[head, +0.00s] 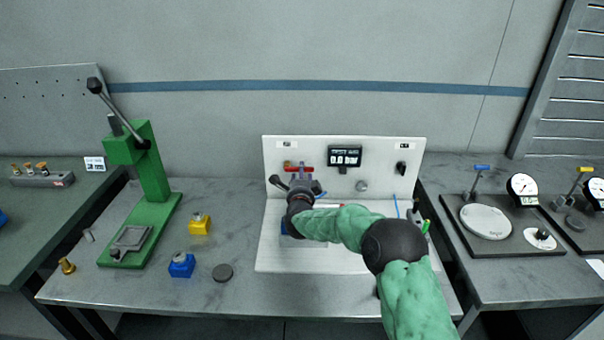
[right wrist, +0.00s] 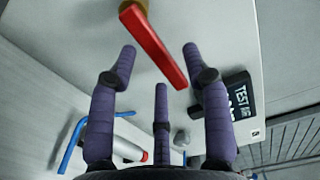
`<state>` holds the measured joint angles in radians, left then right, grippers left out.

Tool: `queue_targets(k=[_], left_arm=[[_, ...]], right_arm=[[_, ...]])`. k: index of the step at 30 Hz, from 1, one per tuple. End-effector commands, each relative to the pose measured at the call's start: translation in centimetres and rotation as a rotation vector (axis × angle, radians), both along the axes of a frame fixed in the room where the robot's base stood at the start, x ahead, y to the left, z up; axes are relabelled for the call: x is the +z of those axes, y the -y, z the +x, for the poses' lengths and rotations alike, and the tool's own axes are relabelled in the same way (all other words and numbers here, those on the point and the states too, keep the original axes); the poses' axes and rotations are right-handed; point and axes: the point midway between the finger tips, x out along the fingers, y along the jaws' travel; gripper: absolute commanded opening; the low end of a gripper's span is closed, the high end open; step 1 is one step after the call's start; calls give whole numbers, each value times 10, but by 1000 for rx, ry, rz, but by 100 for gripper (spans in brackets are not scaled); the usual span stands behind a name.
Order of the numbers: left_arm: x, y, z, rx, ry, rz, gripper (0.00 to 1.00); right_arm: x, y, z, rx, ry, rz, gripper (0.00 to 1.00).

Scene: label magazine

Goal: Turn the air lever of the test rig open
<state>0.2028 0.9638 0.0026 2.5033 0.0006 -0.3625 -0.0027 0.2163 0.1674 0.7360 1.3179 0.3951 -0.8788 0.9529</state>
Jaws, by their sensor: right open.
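The test rig (head: 390,150) is a white back panel and base on the middle table, with a display (head: 344,156) reading 0.0 bar. Its red air lever (head: 306,168) lies roughly level at the panel's left. My right gripper (head: 300,183) is just in front of and below the lever and hides part of it. In the right wrist view, the lever (right wrist: 152,45) slants from a brass-coloured fitting (right wrist: 133,6), its free end between the spread fingertips of the open right gripper (right wrist: 160,62). I cannot tell whether they touch. My left gripper is not in view.
A blue tube (right wrist: 72,145) runs beside the fingers. A green press (head: 150,180), a yellow block (head: 199,224), a blue block (head: 181,265) and a dark disc (head: 222,272) stand left. The table's front middle is clear.

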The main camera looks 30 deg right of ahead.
Motion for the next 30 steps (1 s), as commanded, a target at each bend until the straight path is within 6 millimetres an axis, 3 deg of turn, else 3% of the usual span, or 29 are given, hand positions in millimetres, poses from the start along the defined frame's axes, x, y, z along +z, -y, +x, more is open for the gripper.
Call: queue_targets(k=[6,18,23,24,30], left_arm=[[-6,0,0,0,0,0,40],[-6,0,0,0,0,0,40],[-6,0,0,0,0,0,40],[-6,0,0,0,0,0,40],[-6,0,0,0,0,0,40]], right_arm=[[-1,12,19,0,0,0,49],[1,15,24,0,0,0,49],[1,15,23,0,0,0,4],[1,15,23,0,0,0,0],[1,14,23,0,-1,-2,0]])
